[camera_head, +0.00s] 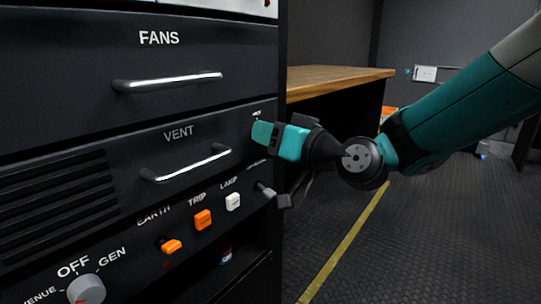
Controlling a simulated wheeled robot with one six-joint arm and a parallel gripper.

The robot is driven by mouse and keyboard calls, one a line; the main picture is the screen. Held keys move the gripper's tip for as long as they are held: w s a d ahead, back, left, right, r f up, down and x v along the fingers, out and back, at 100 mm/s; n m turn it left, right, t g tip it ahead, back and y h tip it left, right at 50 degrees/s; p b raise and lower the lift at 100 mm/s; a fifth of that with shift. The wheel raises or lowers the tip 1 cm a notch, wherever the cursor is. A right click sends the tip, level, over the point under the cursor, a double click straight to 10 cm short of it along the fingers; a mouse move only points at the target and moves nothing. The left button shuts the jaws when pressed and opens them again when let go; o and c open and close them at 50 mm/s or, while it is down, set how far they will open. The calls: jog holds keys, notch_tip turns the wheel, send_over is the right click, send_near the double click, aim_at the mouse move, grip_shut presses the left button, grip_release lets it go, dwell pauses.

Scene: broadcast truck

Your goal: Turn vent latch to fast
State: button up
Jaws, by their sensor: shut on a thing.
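The vent drawer (90,160) is a dark front marked VENT, with a bright bar handle (188,166) and slots at its left. My gripper (277,140) is at the drawer's right edge, reaching in from the right. Its jaws are shut on the vent latch, which is mostly hidden by the gripper. I cannot tell which way the latch points. Small labels above and below the jaws are too small to read for certain.
The FANS drawer (70,65) with its bar handle is above. Below are the orange EARTH switch (171,246), orange TRIP button (203,220), white LAMP button (233,201) and a grey OFF/GEN knob (86,290). A wooden worktop (335,78) stands behind; floor is free at right.

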jog(key=n+b, duration=0.5)
jog(key=b, duration=0.2)
jog(key=n+y+b, duration=0.1)
jog(key=n+b, duration=0.5)
jog(key=shift+f+g+b, duration=0.15)
jog(key=shift+g+b, duration=0.25)
jog(key=shift+n, duration=0.3)
jog(key=o, duration=0.9)
jog(key=p+v, duration=0.2)
jog(key=v, duration=1.5)
jog(key=shift+d, duration=0.2)
